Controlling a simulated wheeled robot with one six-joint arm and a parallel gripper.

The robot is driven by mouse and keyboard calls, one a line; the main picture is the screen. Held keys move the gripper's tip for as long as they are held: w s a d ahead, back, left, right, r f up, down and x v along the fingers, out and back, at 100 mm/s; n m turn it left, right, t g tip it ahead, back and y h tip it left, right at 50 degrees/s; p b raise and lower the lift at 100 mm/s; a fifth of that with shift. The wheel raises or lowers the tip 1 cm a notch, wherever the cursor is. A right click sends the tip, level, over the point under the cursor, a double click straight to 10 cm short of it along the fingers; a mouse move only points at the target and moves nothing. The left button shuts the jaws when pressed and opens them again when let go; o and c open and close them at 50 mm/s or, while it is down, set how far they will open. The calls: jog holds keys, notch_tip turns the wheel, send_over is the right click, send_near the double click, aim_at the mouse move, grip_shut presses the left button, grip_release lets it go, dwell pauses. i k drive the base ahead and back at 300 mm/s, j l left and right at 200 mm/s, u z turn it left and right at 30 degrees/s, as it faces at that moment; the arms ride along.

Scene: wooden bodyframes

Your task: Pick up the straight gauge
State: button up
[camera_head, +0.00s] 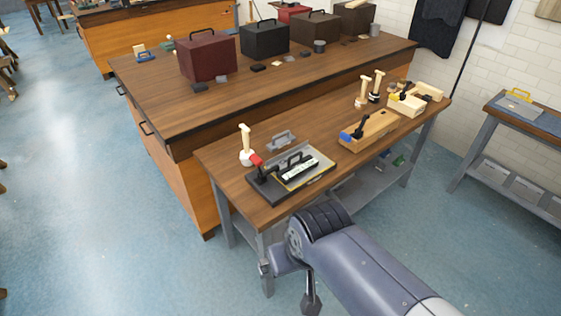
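I cannot tell for certain which piece is the straight gauge. A long pale piece with a black handle (298,169) lies on a black base plate (264,191) on the near wooden workbench. A red-tipped black clamp is at its left end. A grey piece with a handle (281,140) lies just behind the plate. My arm (365,265) reaches in from the lower right, in front of the bench and apart from these pieces. Its end is at the bottom centre, below the bench top. My gripper's fingers cannot be made out clearly, nor whether they hold anything.
A wooden block with a blue-ended clamp (370,133) and more wooden parts (410,104) lie to the right. A larger bench (160,101) with several cases stands behind. Blue floor (110,230) is open at left.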

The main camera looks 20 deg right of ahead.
aim_at(293, 171)
jog(key=i+z, duration=0.75)
jog(key=z, duration=0.15)
jog(key=i+j+z, duration=0.2)
jog(key=z, duration=0.2)
jog(key=i, duration=0.1)
